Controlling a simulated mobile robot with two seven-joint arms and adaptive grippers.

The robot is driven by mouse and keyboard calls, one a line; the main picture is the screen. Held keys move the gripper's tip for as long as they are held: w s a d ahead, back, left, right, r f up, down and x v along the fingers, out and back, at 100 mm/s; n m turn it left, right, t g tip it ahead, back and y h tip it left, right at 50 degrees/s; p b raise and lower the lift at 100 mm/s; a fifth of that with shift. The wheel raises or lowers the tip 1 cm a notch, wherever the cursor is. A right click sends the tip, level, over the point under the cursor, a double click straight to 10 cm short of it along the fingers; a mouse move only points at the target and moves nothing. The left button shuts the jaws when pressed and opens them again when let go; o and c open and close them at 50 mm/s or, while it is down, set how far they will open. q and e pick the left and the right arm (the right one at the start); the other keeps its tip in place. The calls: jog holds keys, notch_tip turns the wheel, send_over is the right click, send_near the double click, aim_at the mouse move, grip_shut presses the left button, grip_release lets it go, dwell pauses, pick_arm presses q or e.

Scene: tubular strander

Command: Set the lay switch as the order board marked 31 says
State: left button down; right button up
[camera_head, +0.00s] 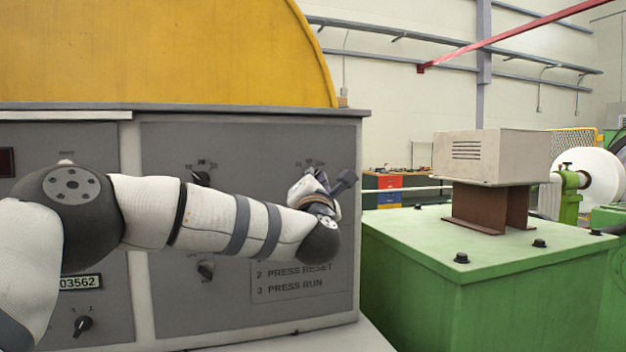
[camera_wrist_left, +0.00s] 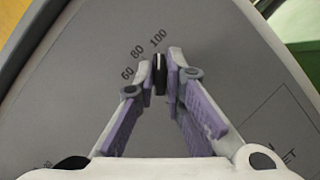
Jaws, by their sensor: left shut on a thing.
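My left gripper (camera_wrist_left: 160,78) is shut on a black knob (camera_wrist_left: 160,66) on a grey panel; the marks 60, 80 and 100 curve around its left and top side. In the head view, my left gripper (camera_head: 316,186) is at the upper right of the grey control panel (camera_head: 250,143), and my forearm hides part of the panel. Other black knobs show on the panel: one at the upper middle (camera_head: 201,178), one below it (camera_head: 206,269) and one at the lower left (camera_head: 83,325). I cannot read which is the lay switch. No order board marked 31 is in view.
A yellow guard (camera_head: 165,55) rises above the panel. A printed instruction plate (camera_head: 300,285) is partly behind my arm. A green machine block (camera_head: 480,265) with a beige box (camera_head: 492,156) stands to the right. A counter reading 03562 (camera_head: 80,283) is at the left.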

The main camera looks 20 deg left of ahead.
pick_arm(q)
jog(key=shift+s+a+r, duration=0.1)
jog(key=shift+a+r, duration=0.05)
jog(key=shift+r, duration=0.5)
jog(key=c, duration=1.7)
grip_release()
jog(key=shift+s, duration=0.1)
jog(key=f+v, duration=0.1)
jog(key=v, duration=1)
jog(key=shift+s+d+f, duration=0.15)
jog(key=shift+d, duration=0.05)
